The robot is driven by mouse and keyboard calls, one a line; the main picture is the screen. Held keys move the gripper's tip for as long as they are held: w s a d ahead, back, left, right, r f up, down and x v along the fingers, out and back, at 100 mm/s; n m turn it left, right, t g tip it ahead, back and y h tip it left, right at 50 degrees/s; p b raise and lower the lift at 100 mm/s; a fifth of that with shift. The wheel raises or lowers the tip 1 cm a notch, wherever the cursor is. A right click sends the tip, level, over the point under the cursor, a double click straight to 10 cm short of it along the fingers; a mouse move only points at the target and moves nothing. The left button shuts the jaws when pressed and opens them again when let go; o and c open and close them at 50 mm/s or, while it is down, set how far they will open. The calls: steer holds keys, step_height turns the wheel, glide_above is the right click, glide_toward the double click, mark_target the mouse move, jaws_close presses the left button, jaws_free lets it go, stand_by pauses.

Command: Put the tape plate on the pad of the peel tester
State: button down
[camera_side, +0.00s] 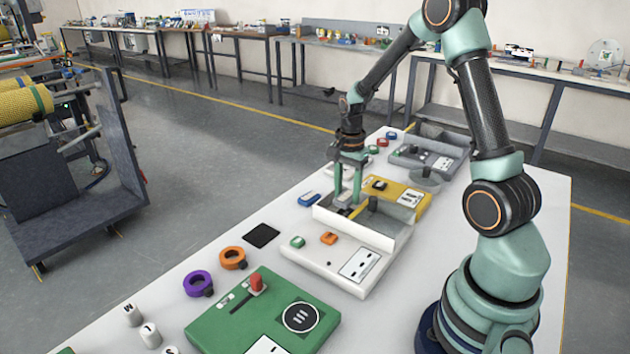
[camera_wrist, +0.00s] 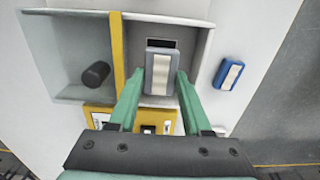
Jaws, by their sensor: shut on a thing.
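My gripper (camera_side: 347,196) points down over the walled tray of a white machine (camera_side: 320,258). In the wrist view its green fingers (camera_wrist: 160,80) are shut on a grey-blue plate with a cream strip (camera_wrist: 160,60), which I take to be the tape plate. A dark rectangle (camera_wrist: 163,42) on the tray floor shows just past the plate; it may be a pad. I cannot tell whether the plate touches the floor. A similar blue plate (camera_wrist: 230,74) lies outside the tray; it also shows in the side view (camera_side: 309,199). Which machine is the peel tester is not clear.
A yellow divider (camera_wrist: 118,55) and a black cylinder (camera_wrist: 96,73) stand beside the plate. A yellow machine (camera_side: 408,196) and a grey one (camera_side: 428,158) stand behind. A green machine (camera_side: 250,325), tape rolls and a black square (camera_side: 262,235) lie in front.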

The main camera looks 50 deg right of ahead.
mark_target(347, 196)
steer(key=shift+f, duration=1.75)
steer(key=shift+f, duration=0.15)
steer(key=c, duration=0.6)
jaws_free()
